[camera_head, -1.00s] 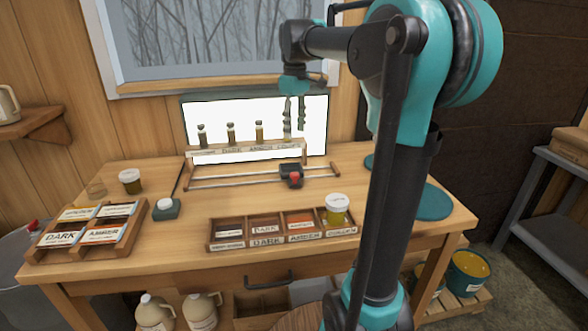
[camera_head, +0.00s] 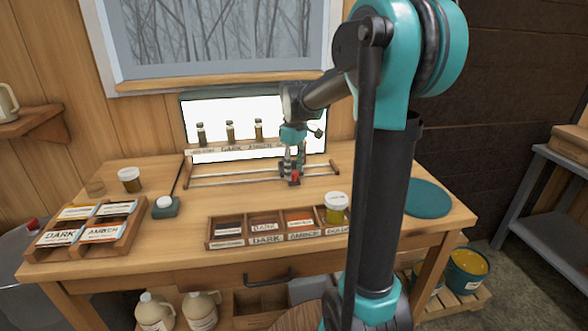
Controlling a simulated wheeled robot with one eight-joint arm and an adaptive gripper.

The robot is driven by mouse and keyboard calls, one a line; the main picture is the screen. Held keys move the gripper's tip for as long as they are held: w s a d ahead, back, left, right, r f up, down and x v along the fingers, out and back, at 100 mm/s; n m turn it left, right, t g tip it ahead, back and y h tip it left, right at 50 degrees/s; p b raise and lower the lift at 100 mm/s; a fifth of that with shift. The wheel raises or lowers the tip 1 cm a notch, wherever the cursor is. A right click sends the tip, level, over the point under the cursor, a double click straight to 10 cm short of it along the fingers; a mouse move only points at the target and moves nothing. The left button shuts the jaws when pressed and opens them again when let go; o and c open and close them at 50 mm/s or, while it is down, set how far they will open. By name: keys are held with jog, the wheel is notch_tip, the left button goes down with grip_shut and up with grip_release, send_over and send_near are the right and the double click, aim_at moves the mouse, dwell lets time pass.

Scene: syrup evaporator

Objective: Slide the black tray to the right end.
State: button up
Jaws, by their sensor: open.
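The black tray (camera_head: 285,178), a small dark carriage with a red knob (camera_head: 295,178), sits on two metal rails (camera_head: 235,180) on the wooden table. It is right of the rails' middle, short of the wooden right end piece (camera_head: 334,168). My gripper (camera_head: 291,166) is lowered from above, its open fingers at the tray. The fingers and wrist hide much of the tray, and I cannot tell whether they touch it.
Behind the rails, several sample vials (camera_head: 230,132) stand on a labelled rack before a bright panel. In front is a compartmented wooden box (camera_head: 212,233) with a lidded jar (camera_head: 336,208) at its right. A small white-topped device (camera_head: 165,206) is at left.

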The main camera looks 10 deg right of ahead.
jog(key=shift+c, duration=0.3)
grip_shut()
jog(key=shift+d, duration=0.1)
jog(key=d, duration=1)
jog(key=shift+d, duration=0.15)
jog(key=shift+o, duration=0.3)
grip_release()
jog(key=shift+d, duration=0.1)
notch_tip(320, 180, up, 12)
